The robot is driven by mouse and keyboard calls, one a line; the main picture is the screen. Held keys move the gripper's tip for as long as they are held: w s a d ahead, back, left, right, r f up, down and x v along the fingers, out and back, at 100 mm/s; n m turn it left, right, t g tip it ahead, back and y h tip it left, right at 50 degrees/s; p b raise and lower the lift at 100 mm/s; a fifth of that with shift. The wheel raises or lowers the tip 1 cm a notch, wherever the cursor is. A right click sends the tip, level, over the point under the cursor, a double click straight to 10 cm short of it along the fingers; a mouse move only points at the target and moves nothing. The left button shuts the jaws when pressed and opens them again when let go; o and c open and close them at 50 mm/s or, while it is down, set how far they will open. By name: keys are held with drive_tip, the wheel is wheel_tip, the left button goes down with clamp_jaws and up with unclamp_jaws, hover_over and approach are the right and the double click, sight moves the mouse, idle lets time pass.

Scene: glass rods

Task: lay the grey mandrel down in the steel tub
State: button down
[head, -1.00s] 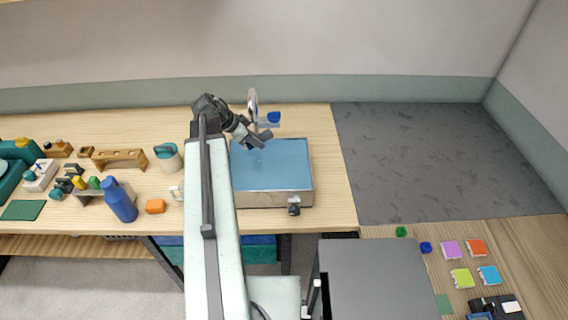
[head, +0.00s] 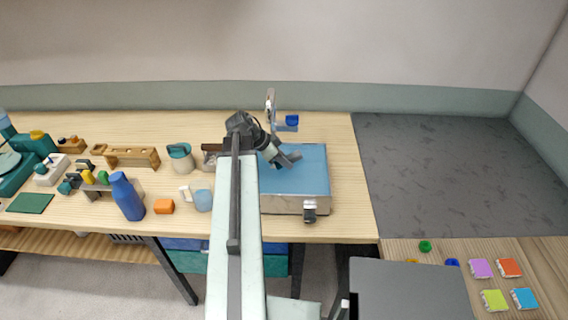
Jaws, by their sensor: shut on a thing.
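The steel tub (head: 283,206) stands on the wooden bench, with shiny walls and a flat blue inside. My gripper (head: 287,162) is over the left back part of the tub, pointing down and to the right. It is shut on a short grey bar (head: 291,160), which looks like the grey mandrel. The bar lies roughly crosswise at the jaws, above the blue. I cannot tell how high it is, and the jaws partly hide it.
A tap (head: 270,105) with a blue handle (head: 291,121) stands behind the tub. A valve (head: 309,210) juts from its front. Bench right of the tub is clear.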

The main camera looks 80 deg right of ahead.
wheel_tip(320, 180, down, 9)
drive_tip(key=b, duration=0.7)
drive_tip(key=shift+b, duration=0.4)
drive_tip(key=shift+r, duration=0.1)
drive_tip(key=c, duration=1.1)
unclamp_jaws()
drive_tip(key=p+v, duration=0.6)
drive_tip(key=v, duration=0.1)
drive_tip(key=shift+d+r, duration=0.1)
drive_tip(key=shift+r, duration=0.15)
drive_tip(key=shift+w+r+p, duration=0.15)
drive_tip(key=shift+r+p, duration=0.05)
drive_tip(key=shift+p, duration=0.15)
drive_tip(key=shift+f, duration=0.15)
